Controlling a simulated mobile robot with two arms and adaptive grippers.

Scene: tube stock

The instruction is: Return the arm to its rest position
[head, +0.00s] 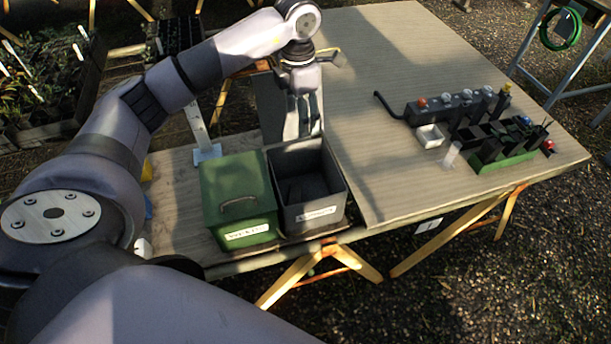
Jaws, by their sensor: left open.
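My left arm reaches in from the left, and its gripper (303,118) points down over the back part of an open dark grey bin (312,215). The gripper's two fingers are apart, and I see nothing held between them. The bin has a white label on its front; its inside is dark, with some dark shapes at the bottom that I cannot make out. My right gripper is not in view.
A green lidded box (238,195) with a handle stands left of the bin. On the right of the wooden table (400,60) are a dark rack (455,107), a small white tray (430,135) and a black and green holder (503,158). The table's middle is clear.

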